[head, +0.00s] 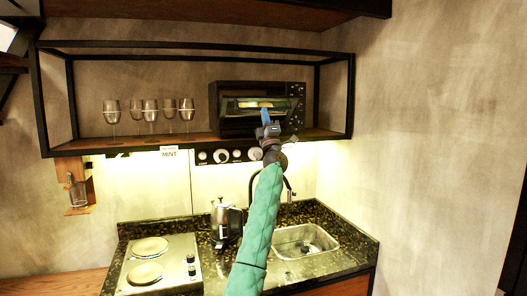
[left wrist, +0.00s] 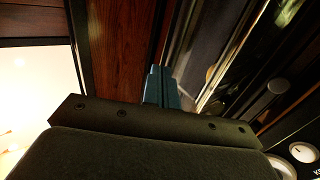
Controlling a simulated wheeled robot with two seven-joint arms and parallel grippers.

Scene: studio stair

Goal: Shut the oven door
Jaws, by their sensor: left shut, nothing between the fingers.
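The black oven (head: 228,89) stands on the wooden shelf over the counter, with knobs down its right side. Its door (head: 284,104) shows as a glassy panel across the front and looks tilted outward at least partly; the exact angle is hard to tell. My left gripper (head: 266,116) is raised in front of the door's middle, its blue fingers pointing up and overlapping the door in the head view. The fingers (left wrist: 160,87) are together and empty in the left wrist view, close to the oven front. Contact cannot be told. My right gripper is not in view.
Several glasses (head: 150,109) stand on the shelf left of the oven. The black shelf frame (head: 351,95) surrounds it. A knob strip runs under the shelf.

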